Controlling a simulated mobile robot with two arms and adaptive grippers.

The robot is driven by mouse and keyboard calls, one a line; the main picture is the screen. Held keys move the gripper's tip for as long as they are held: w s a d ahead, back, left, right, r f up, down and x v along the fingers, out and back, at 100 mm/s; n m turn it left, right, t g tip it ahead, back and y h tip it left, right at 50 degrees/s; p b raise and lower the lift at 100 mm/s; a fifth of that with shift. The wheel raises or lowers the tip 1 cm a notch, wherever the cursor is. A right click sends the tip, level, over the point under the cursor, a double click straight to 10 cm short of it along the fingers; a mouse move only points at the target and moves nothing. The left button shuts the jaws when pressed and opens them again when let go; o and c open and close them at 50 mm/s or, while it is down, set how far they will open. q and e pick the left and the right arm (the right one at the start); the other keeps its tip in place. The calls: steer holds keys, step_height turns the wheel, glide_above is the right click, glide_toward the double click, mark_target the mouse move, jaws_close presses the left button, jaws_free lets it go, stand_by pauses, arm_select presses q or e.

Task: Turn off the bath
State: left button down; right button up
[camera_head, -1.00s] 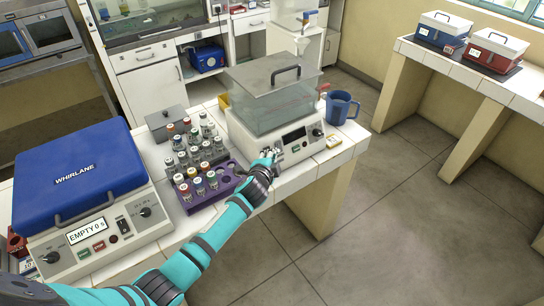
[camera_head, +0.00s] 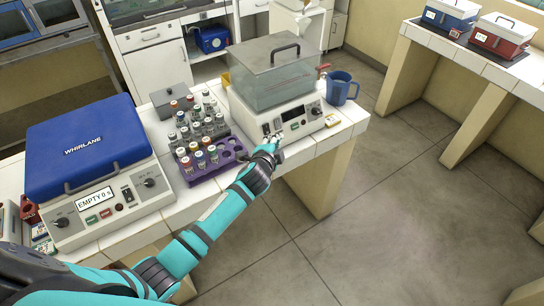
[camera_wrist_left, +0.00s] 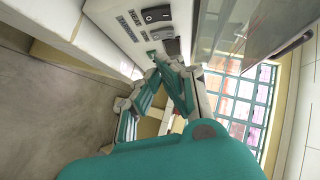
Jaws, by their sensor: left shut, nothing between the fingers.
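The bath (camera_head: 304,118) is a white unit with a clear lidded tank on top, standing on the tiled bench. Its front panel has a dark display, a knob at the right and small switches at the left. My left gripper (camera_head: 274,142) is shut and empty, right at the left part of this panel. In the left wrist view the gripper's fingertips (camera_wrist_left: 158,62) are close to the switches on the bath's panel (camera_wrist_left: 128,28). I cannot tell whether they touch a switch, nor which way it is set. My right gripper is not in view.
A purple rack (camera_head: 230,158) of capped tubes stands left of the bath. A blue-lidded WHIRLANE centrifuge (camera_head: 85,145) stands further left. Floor in front is clear.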

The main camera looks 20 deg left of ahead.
arm_select(q)
steer(key=f+b+v, duration=0.1)
steer(key=v, duration=0.5)
steer(key=shift+s, duration=0.5)
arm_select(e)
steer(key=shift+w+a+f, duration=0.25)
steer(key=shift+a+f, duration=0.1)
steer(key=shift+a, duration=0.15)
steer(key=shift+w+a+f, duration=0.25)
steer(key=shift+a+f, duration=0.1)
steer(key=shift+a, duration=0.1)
arm_select(q)
steer(key=shift+r, duration=0.2)
